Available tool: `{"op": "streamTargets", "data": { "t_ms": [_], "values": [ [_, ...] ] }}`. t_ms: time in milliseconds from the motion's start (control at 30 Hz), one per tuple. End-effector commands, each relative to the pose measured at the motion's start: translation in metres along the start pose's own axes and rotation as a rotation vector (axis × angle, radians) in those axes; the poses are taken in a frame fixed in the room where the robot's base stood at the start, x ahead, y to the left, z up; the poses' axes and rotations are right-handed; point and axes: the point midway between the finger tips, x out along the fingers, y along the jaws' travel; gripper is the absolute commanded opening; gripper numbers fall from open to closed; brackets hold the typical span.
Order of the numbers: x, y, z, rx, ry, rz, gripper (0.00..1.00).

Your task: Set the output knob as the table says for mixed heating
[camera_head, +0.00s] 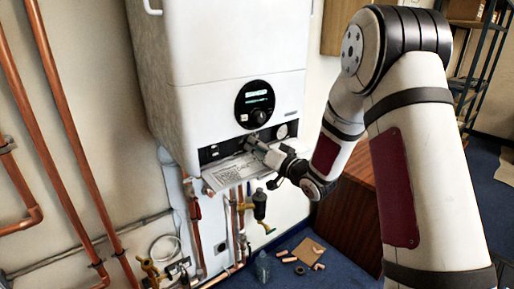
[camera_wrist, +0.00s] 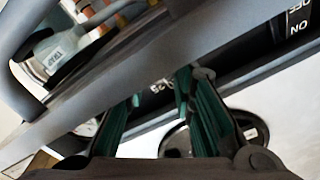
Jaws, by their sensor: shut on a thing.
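The white boiler (camera_head: 235,50) hangs on the wall with a round black display (camera_head: 255,103) on its front. Below it is a dark control strip (camera_head: 208,153), and a lowered flap (camera_head: 228,178) bears a printed table, too small to read. My gripper (camera_head: 256,143) reaches the strip from the right, above the flap. In the wrist view, its two teal-lined fingers (camera_wrist: 158,112) extend to the dark strip and are shut on a knob. The knob is hidden, so its pointer setting cannot be read. Part of a number scale shows between the fingers.
A small round gauge (camera_head: 282,131) sits right of the gripper. ON and OFF lettering (camera_wrist: 298,20) marks the strip's end in the wrist view. Copper pipes (camera_head: 70,130) run along the left wall. Valves (camera_head: 260,205) hang below the boiler. Loose fittings (camera_head: 300,270) lie on the floor.

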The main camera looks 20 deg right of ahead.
Motion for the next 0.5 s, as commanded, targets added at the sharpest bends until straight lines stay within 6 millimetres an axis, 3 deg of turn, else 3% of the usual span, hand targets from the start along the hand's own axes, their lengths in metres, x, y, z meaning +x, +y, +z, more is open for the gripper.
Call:
{"op": "streamTargets", "data": {
  "t_ms": [500],
  "values": [
    [0.0001, 0.0001, 0.0003, -0.294, 0.000, -0.001, 0.00]
  ]
}}
